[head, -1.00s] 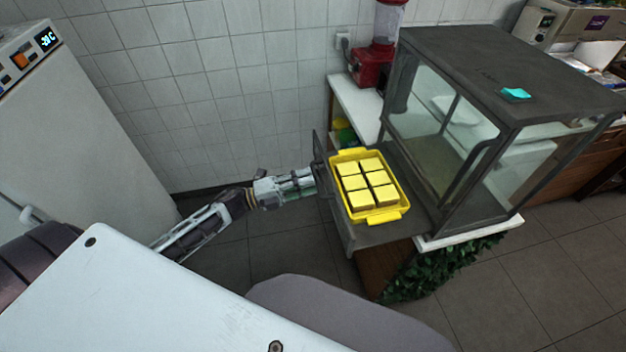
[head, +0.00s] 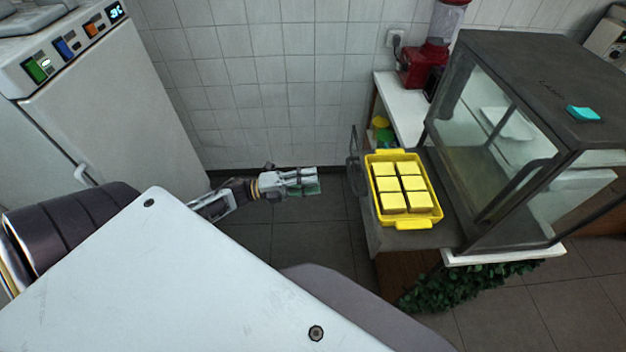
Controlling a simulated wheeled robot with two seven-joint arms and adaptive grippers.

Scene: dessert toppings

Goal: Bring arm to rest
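My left gripper (head: 314,182) is in the middle of the head view, over the dark floor. It points right and is apart from everything around it. Its fingers are small and seen from the side, so I cannot tell whether they are open or shut. A yellow tray (head: 411,224) stands to its right on a dark surface in front of the glass case. Several yellow blocks (head: 408,184) sit in the tray in two columns. My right gripper is not in view.
The dark glass display case (head: 505,140) stands right of the tray, with a teal item (head: 583,114) on top. A red dispenser (head: 424,68) stands behind on a white counter (head: 402,107). A white machine (head: 110,110) with coloured buttons is at left. Floor (head: 290,235) around the gripper is clear.

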